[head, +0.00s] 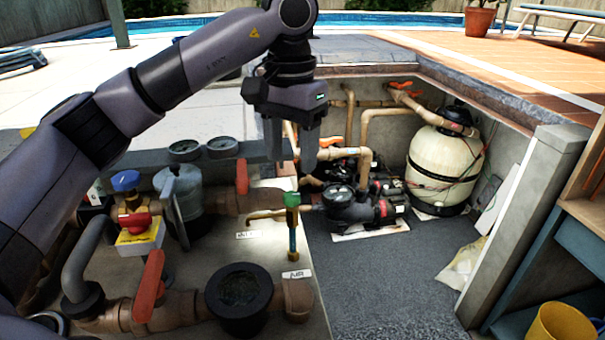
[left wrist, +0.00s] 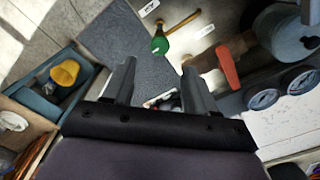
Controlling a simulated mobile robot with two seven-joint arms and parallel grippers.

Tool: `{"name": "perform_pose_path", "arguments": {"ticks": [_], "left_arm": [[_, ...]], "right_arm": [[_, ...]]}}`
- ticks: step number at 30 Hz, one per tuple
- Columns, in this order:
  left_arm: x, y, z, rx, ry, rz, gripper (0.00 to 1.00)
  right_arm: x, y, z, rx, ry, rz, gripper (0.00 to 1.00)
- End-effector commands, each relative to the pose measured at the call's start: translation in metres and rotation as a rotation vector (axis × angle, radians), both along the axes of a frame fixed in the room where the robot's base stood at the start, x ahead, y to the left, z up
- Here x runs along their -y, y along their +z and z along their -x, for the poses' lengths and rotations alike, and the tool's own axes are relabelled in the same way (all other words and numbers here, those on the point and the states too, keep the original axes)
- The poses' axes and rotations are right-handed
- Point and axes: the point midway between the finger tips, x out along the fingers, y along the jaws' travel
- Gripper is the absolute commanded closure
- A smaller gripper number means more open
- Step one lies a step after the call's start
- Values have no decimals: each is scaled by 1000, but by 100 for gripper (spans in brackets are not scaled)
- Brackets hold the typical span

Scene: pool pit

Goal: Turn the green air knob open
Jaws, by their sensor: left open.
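The green air knob (head: 291,199) sits on top of a thin brass pipe in the head view, above a white label reading AIR (head: 297,274). It also shows in the left wrist view (left wrist: 159,45), beyond the fingertips. My left gripper (head: 291,165) points down with its two fingers apart and empty. In the head view its fingertips appear just above the green knob. In the left wrist view the fingers (left wrist: 157,75) are spread, and the knob lies ahead of the gap between them, not touching. My right gripper is in neither view.
Red handles (head: 148,287) and (head: 242,177) stand on pipes near the knob. A blue-capped valve (head: 126,181) and a grey filter housing (head: 178,190) stand at left. A black pump (head: 350,207) and a cream tank (head: 443,165) stand in the pit.

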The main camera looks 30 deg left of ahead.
Motion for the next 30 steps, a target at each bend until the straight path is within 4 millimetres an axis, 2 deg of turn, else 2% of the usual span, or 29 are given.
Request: {"name": "perform_pose_path", "arguments": {"ticks": [9,15,19,27,29,30], "left_arm": [[0,-39,1,-4,0,1,43],[0,-60,1,-3,1,1,43],[0,-68,1,-2,1,0,43],[0,-69,0,-1,0,1,43],[0,-69,0,-1,0,1,63],[0,-69,0,-1,0,1,76]], "right_arm": [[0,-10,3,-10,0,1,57],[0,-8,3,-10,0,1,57],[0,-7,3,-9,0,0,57],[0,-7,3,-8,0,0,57],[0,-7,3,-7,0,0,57],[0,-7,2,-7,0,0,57]]}}
